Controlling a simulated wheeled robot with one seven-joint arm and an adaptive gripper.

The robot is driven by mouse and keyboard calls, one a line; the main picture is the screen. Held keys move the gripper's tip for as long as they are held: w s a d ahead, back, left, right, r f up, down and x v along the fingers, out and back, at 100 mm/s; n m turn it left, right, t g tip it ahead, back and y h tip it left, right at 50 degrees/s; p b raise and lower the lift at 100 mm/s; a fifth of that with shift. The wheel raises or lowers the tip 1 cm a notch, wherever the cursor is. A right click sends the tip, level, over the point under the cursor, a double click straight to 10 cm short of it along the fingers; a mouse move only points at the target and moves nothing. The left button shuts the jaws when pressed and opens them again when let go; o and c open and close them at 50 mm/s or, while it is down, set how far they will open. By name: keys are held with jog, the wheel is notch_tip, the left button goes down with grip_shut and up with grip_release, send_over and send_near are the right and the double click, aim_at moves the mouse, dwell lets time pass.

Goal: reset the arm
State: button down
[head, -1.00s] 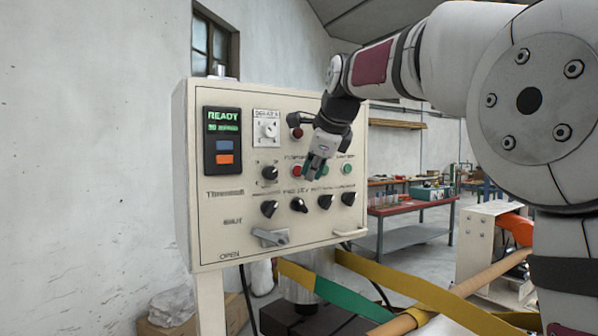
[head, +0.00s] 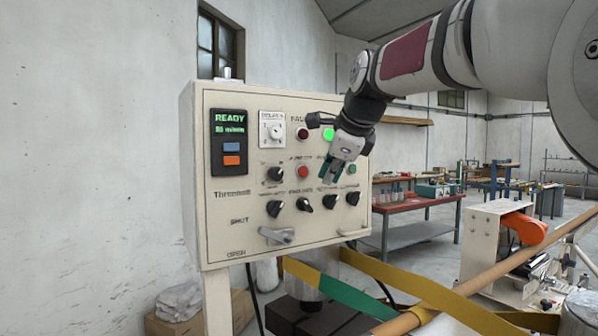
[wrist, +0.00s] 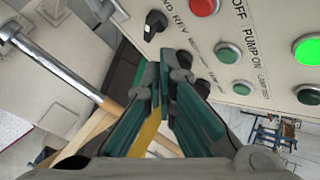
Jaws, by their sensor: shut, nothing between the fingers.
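My gripper (head: 333,172) is shut and empty, pointing down in front of the right side of the cream control panel (head: 222,258). In the wrist view my gripper's green fingers (wrist: 168,90) meet at their tips, with black knobs and green buttons of the panel close beyond them. The panel display (head: 229,121) reads READY in green. A red button (head: 302,171) sits left of the gripper, and a lit green lamp (head: 328,134) shows just above it. I cannot tell whether the fingers touch the panel.
A grey lever (head: 278,236) and a handle (head: 352,233) stick out low on the panel. A red workbench (head: 415,207) stands behind.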

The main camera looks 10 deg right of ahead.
dwell(0.6)
jog(key=s+f+n+g, duration=0.1)
jog(key=s+f+n, duration=0.6)
jog(key=s, duration=0.4)
jog(key=s+a+f+n+g, duration=0.1)
jog(key=s+f+n, duration=0.6)
jog(key=s, duration=0.5)
jog(key=s+f+n+g+h, duration=0.1)
jog(key=s+f+n, duration=0.6)
jog(key=s, duration=0.5)
jog(key=shift+a+f+n, duration=0.2)
jog(key=shift+f+n, duration=0.1)
jog(key=shift+n, duration=0.4)
